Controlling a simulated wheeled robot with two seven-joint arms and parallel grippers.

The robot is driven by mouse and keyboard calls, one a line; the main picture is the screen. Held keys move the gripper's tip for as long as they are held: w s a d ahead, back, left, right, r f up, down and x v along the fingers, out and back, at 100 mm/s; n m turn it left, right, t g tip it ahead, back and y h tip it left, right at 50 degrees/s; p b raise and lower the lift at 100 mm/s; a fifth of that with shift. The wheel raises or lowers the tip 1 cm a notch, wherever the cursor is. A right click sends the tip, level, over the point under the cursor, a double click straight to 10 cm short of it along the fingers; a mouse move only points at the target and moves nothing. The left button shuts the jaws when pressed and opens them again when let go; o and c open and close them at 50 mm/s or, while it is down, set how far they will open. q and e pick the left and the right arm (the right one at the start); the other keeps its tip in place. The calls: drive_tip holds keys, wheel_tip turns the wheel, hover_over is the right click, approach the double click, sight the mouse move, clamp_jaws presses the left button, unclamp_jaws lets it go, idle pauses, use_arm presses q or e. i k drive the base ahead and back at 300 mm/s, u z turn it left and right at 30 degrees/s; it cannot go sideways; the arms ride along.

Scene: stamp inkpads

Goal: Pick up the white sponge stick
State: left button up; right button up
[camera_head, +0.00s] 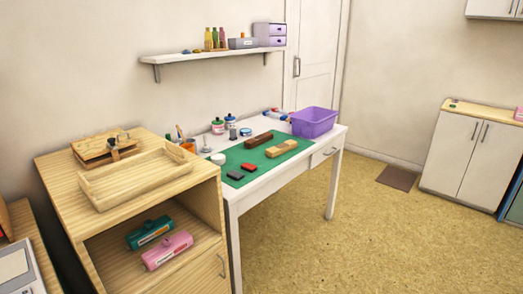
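I cannot make out the white sponge stick for certain at this size. Small white items show on the white table (236,194), among them a round white piece (218,159) left of the green mat (262,161) and white-and-blue items (277,115) beside the purple bin (315,122). On the mat lie a dark pad (235,175), a red pad (250,168), a dark brown block (258,140) and a light wooden block (281,149). Neither of my grippers is in view.
A wooden cabinet (195,184) stands left of the table, with a wooden tray (137,176) on top and green (149,233) and pink (167,250) items inside. A shelf (215,56) hangs above. The floor (370,235) right of the table is open, with a brown mat (397,178).

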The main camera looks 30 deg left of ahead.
sight(206, 147)
drive_tip(key=z, duration=0.55)
drive_tip(key=i, duration=0.95)
drive_tip(key=u, duration=0.65)
drive_tip(key=i, duration=1.35)
drive_tip(key=u, duration=1.15)
